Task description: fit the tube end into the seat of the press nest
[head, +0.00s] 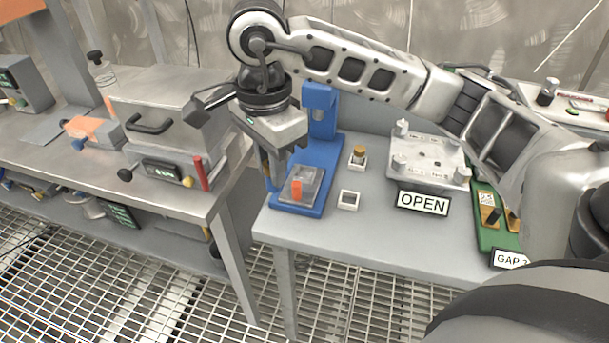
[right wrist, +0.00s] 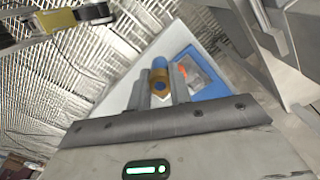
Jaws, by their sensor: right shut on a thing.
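The blue press (head: 325,155) stands on the near table. Its grey nest plate (head: 308,178) has a small orange-red part (head: 297,188) on it; the seat itself cannot be made out. My right gripper (head: 271,178) points down at the left side of the press. It is shut on a tube with a brass-coloured end and a blue section (right wrist: 159,82). In the right wrist view the tube sits between the fingers, and the press base (right wrist: 212,80) shows to the right, apart from it. The tube is mostly hidden in the head view. My left gripper is not in view.
One small white holder (head: 357,167) carries a brass-topped piece; another (head: 348,200) looks empty. A metal fixture (head: 428,155) with an OPEN sign (head: 423,203) and a green board (head: 490,225) stand to the right. A steel bench with a lidded box (head: 165,130) is left, across a floor gap.

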